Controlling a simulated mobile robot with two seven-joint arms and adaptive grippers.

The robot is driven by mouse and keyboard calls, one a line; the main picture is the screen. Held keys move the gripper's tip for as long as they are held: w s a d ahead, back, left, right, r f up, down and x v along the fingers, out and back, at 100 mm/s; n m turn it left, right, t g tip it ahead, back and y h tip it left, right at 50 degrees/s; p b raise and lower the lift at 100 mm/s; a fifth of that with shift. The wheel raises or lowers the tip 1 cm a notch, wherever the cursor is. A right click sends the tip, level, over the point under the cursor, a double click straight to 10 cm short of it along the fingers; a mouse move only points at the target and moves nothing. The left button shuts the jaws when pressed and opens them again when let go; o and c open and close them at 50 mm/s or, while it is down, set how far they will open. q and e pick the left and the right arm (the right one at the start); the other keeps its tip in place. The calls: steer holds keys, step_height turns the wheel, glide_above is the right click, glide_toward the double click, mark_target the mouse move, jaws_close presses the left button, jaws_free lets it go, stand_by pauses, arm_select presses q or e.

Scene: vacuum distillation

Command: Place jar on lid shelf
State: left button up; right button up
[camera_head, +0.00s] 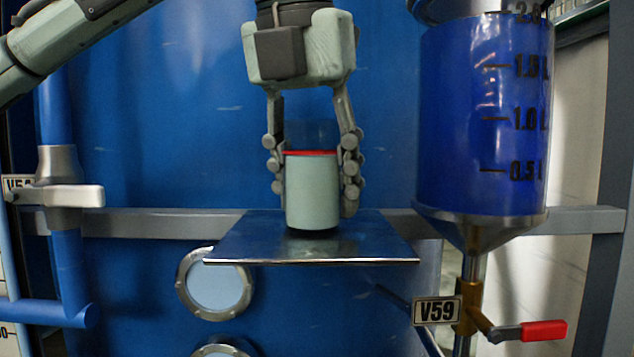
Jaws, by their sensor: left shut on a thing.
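The jar (312,195) is a pale grey-green cylinder with a red rim, and a clear, bluish part shows above the rim. It is upright, at the middle of the flat metal shelf (312,252). My left gripper (313,190) comes down from above with its fingers on both sides of the jar, shut on it. The jar's base is at the shelf surface; I cannot tell whether it touches or hovers just above. My right gripper is not in view.
A blue graduated vessel (483,120) stands to the right, above the V59 label (437,311) and a red-handled valve (543,330). A blue pipe with a grey valve (62,195) is on the left. A blue wall (180,120) with round ports (214,285) lies behind. The shelf is clear on both sides of the jar.

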mark_target(318, 143)
arm_select(q)
steer(key=o, duration=1.4)
steer(key=shift+f, duration=0.1)
steer(key=shift+c, duration=0.2)
steer(key=v, duration=1.2)
steer(key=x, duration=1.1)
steer(key=shift+w+f, duration=0.1)
steer(key=shift+f, duration=0.05)
steer(key=shift+d, duration=0.1)
steer(key=shift+r, duration=1.75)
